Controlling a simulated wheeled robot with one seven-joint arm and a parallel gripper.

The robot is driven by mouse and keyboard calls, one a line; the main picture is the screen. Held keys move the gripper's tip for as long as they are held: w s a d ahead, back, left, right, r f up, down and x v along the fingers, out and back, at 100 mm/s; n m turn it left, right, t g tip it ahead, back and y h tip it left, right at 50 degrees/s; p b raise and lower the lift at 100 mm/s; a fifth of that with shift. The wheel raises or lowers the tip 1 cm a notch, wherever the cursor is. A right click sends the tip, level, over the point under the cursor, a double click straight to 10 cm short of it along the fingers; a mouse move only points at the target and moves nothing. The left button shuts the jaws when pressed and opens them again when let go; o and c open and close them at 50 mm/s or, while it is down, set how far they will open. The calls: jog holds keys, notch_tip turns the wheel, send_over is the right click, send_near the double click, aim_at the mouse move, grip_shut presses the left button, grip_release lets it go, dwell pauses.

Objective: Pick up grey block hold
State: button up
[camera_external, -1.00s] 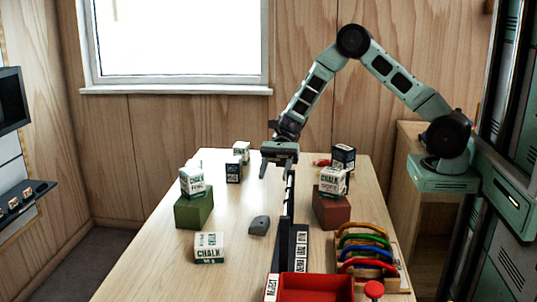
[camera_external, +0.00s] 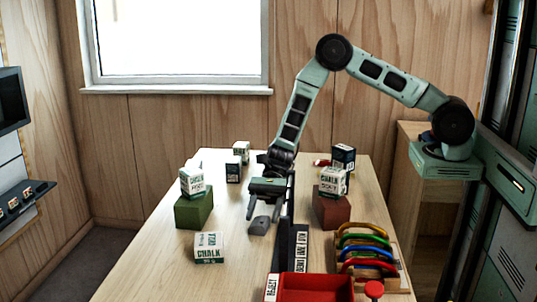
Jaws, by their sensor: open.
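The grey block hold (camera_external: 260,226) lies on the table, left of the dark upright divider and between the green block and the brown block. My gripper (camera_external: 267,216) points down just above and behind the hold, with its fingers apart. One finger shows to the left of the hold's top, the other to the right near the divider. I cannot tell whether either finger touches the hold. Nothing is held.
A dark labelled divider (camera_external: 283,250) stands close to the right. A green block (camera_external: 193,210) and a brown block (camera_external: 332,211) each carry a chalk box. Another chalk box (camera_external: 208,247) lies front left. A red tray (camera_external: 315,288) and coloured loops (camera_external: 365,247) are front right.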

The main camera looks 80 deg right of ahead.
jog(key=shift+x, duration=0.9)
jog(key=shift+c, duration=0.3)
jog(key=c, duration=0.7)
